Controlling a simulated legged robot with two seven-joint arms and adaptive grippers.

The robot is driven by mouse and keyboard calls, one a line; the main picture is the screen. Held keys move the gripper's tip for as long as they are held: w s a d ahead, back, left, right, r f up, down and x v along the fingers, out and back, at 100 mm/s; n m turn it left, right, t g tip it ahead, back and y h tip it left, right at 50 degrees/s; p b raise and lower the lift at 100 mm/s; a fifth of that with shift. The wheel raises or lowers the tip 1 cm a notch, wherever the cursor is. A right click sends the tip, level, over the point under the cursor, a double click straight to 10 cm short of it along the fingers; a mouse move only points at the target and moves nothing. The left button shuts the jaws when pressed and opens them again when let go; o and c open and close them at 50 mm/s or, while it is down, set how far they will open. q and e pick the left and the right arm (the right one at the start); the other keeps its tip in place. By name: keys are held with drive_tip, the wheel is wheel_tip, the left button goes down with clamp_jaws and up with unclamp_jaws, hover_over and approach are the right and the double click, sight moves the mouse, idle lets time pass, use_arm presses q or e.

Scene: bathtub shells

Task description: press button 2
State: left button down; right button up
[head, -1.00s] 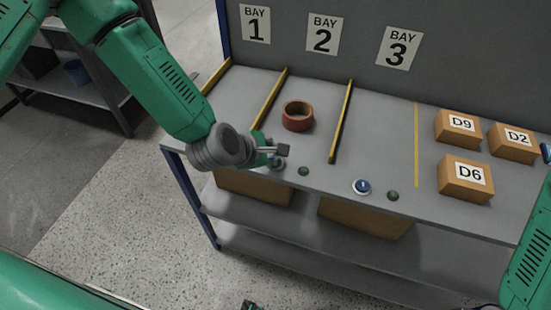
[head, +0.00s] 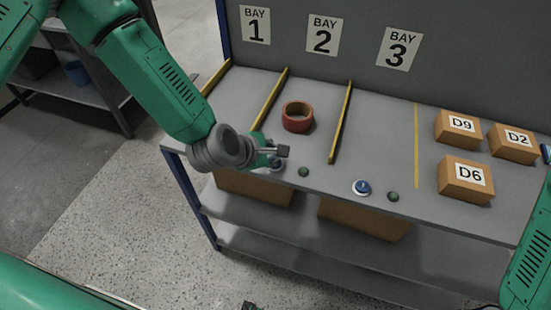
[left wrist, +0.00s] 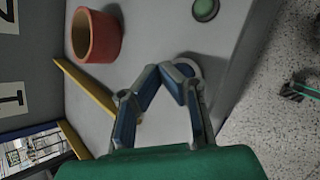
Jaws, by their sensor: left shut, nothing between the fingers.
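My left gripper (head: 284,151) is shut and empty, low over the bench's front edge. In the left wrist view its fingertips (left wrist: 178,72) meet in front of a pale round button ring (left wrist: 212,72), mostly hidden behind them. In the head view that button (head: 276,165) shows partly below the gripper; I cannot tell whether the tips touch it. A blue button with a white ring (head: 362,187) sits further right, clear of the gripper. Its mark is too small to read. I cannot tell which button is 2. The right forearm (head: 527,265) shows at right; its gripper is not seen.
Green domes (head: 303,172) and (head: 393,196) sit beside the buttons. A red-brown ring (head: 297,117) lies between yellow dividers (head: 270,98) and (head: 341,122). Boxes D9 (head: 457,130), D2 (head: 512,144) and D6 (head: 466,180) stand at right. Bay signs hang behind.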

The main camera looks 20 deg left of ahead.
use_arm(q)
drive_tip(key=shift+f, duration=0.1)
drive_tip(key=shift+f+b, duration=0.3)
drive_tip(key=shift+f, duration=0.15)
idle(0.4)
drive_tip(key=shift+s+r+p, duration=0.1)
drive_tip(key=shift+r+p, duration=0.25)
drive_tip(key=shift+r, duration=0.3)
drive_tip(key=shift+r, duration=0.1)
wheel_tip(320, 180, up, 6)
drive_tip(key=p, duration=0.4)
drive_tip(key=shift+p, duration=0.4)
drive_tip(key=shift+f, duration=0.2)
